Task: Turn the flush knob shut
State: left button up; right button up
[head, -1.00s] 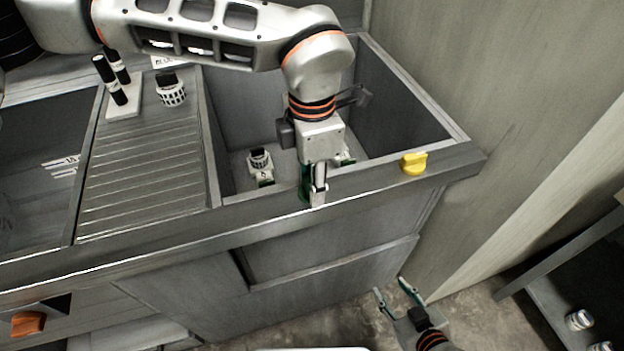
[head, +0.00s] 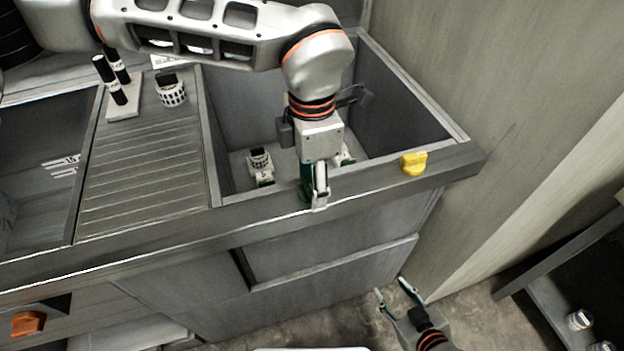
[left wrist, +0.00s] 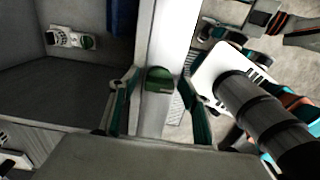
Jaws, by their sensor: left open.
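A green knob (left wrist: 159,79) sits on the sink unit's front rim (left wrist: 154,118) in the left wrist view. My left gripper (left wrist: 162,82) is open, with one finger on each side of the green knob; whether the fingers touch it I cannot tell. In the head view my left gripper (head: 313,198) points down at the front rim and mostly hides that knob. A yellow knob (head: 413,163) stands on the rim to the right. An orange knob (head: 28,323) is at the lower left. No label shows which is the flush knob. My right gripper (head: 397,292) is open and empty, low by the floor.
Behind the rim is a deep sink basin (head: 394,108) with small fittings (head: 260,166) on its floor. A ribbed drainboard (head: 140,175) lies to the left, with black-and-white cylinders (head: 110,80) behind. A wall closes off the right.

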pick_arm(q)
notch_tip(320, 180, up, 12)
dwell(0.5)
jog(key=shift+s, duration=0.1)
